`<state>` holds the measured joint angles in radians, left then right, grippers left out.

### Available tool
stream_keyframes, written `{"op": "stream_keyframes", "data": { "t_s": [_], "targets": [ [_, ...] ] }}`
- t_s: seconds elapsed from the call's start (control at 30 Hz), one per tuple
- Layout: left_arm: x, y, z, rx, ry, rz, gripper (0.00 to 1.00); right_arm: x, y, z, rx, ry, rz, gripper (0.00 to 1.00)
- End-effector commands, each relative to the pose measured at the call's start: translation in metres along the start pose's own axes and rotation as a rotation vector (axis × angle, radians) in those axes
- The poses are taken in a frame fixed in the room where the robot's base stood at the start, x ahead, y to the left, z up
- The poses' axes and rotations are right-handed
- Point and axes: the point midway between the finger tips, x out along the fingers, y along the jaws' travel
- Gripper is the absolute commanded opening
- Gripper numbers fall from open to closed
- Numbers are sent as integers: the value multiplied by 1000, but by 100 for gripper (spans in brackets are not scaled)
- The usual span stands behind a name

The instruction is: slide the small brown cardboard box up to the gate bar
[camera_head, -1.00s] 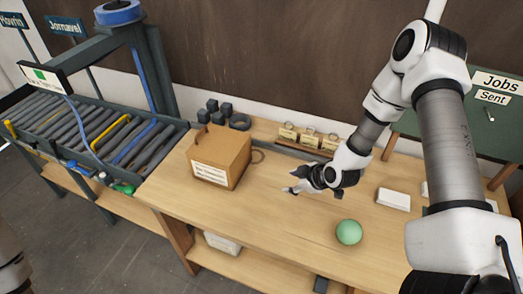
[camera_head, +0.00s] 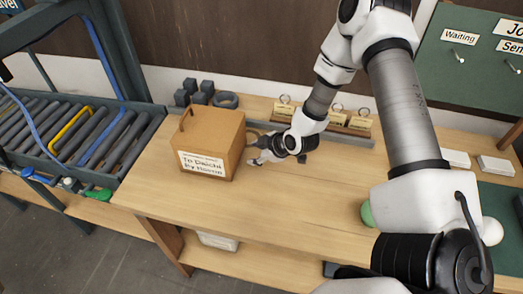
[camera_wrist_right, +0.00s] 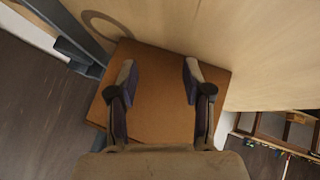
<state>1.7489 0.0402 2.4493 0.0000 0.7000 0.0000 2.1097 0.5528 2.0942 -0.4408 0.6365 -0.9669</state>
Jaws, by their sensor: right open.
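The small brown cardboard box (camera_head: 225,130) stands on the wooden workbench, with a white label on its front and a handle on top. My right gripper (camera_head: 256,159) is close beside the box's right side; I cannot tell whether it touches. In the right wrist view, my right gripper (camera_wrist_right: 158,80) is open with its two fingers apart, and the box (camera_wrist_right: 160,105) fills the space beyond and between them. A dark blue-grey gate frame (camera_head: 118,50) spans the roller conveyor (camera_head: 110,140) left of the bench. I cannot make out which part is the gate bar. My left gripper is out of view.
Tagged items (camera_head: 335,113) stand at the bench's back. A green ball (camera_head: 367,213) is partly hidden by my right arm. The bench surface (camera_head: 300,205) in front of the gripper is clear.

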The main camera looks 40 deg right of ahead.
Motion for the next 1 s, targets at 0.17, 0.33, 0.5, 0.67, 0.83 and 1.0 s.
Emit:
{"op": "stream_keyframes", "data": {
  "t_s": [0.17,0.33,0.5,0.67,0.83,1.0],
  "targets": [
    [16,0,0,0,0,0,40,12,-5,5,0,0,0,50],
    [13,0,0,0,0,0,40,11,-4,3,1,0,0,50],
    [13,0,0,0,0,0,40,11,-4,4,1,0,0,50],
    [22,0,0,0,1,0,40,19,-5,-2,-3,0,0,50],
    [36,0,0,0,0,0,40,34,-5,-20,-5,1,1,50],
    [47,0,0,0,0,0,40,48,-5,-39,-4,0,0,50]
  ]
}}
